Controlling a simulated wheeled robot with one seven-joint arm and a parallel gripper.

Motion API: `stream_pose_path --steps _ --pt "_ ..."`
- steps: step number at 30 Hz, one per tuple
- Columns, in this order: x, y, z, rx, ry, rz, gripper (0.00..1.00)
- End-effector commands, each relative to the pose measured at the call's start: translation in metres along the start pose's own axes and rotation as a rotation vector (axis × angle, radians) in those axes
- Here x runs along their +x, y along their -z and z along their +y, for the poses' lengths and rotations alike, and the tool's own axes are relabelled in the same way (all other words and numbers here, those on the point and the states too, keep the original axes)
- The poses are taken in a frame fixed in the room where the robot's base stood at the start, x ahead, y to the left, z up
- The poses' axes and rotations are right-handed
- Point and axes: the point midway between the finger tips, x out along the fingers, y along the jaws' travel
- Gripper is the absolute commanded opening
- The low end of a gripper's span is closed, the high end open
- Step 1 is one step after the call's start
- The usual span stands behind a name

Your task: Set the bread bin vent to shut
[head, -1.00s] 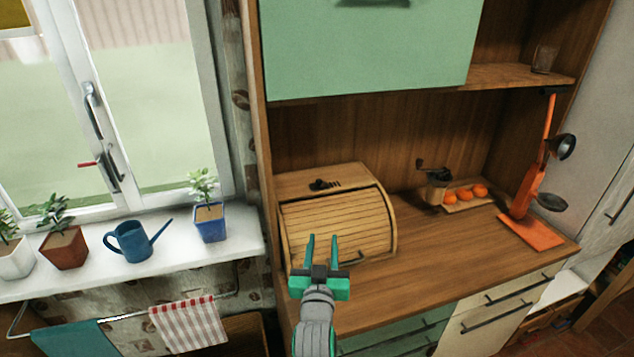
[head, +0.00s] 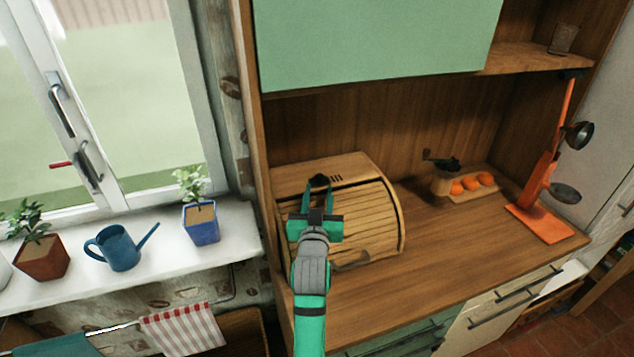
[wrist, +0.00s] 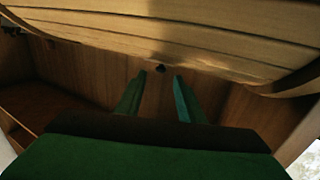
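The wooden bread bin (head: 365,225) stands on the counter with its slatted roll front down. Its dark vent (head: 322,180), with a row of short slots beside it, is on the bin's top. The vent's setting is too small to tell. My gripper (head: 319,190) is open and empty, in front of the upper part of the bin, with its fingertips close to the vent in the picture. I cannot tell whether they touch it. In the wrist view the bin's slats (wrist: 200,30) fill the top, and a small dark knob (wrist: 160,68) shows between the open fingertips (wrist: 160,80).
The green cupboard door (head: 380,40) hangs above the bin. A blue watering can (head: 120,250) and potted plants are on the sill at left.

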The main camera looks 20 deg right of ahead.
Motion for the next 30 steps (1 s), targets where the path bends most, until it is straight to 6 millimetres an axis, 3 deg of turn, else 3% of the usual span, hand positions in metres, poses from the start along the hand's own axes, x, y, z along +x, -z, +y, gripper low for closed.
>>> stream_pose_path --steps 3,9,22,27,30 --pt "0.021 0.001 -0.001 0.0 0.001 0.0 0.35" --pt "0.045 0.001 -0.006 -0.001 0.007 0.001 0.35" --pt "0.053 0.0 -0.006 -0.001 0.007 0.001 0.35" --pt "0.053 0.0 -0.006 -0.001 0.007 0.001 0.0" --pt "0.053 0.0 -0.006 -0.001 0.007 0.001 0.0"
